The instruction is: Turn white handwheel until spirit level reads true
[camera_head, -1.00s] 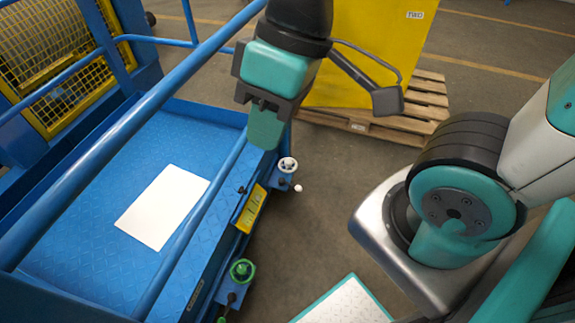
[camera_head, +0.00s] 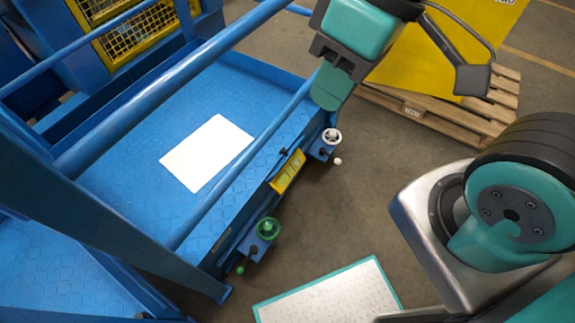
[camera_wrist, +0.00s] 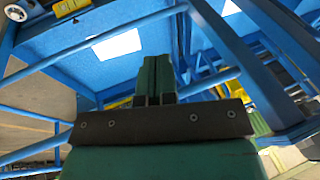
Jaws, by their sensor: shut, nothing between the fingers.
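The white handwheel (camera_head: 331,136) sits on a small blue bracket at the far right corner of the blue platform. It also shows at the upper left of the wrist view (camera_wrist: 15,13). The yellow plate (camera_head: 288,171) on the platform's side, likely the spirit level, is too small to read; a yellow piece also shows in the wrist view (camera_wrist: 70,7). My gripper (camera_head: 331,92) is shut and empty, its green fingers together, also in the wrist view (camera_wrist: 154,72). In the head view it appears just above the white handwheel, not visibly touching it.
A green handwheel (camera_head: 267,228) is on the near bracket of the platform (camera_head: 140,185). Blue rails (camera_head: 180,85) cross above the platform, close to my gripper. A white sheet (camera_head: 208,152) lies on it. A wooden pallet (camera_head: 440,115) with a yellow block stands behind.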

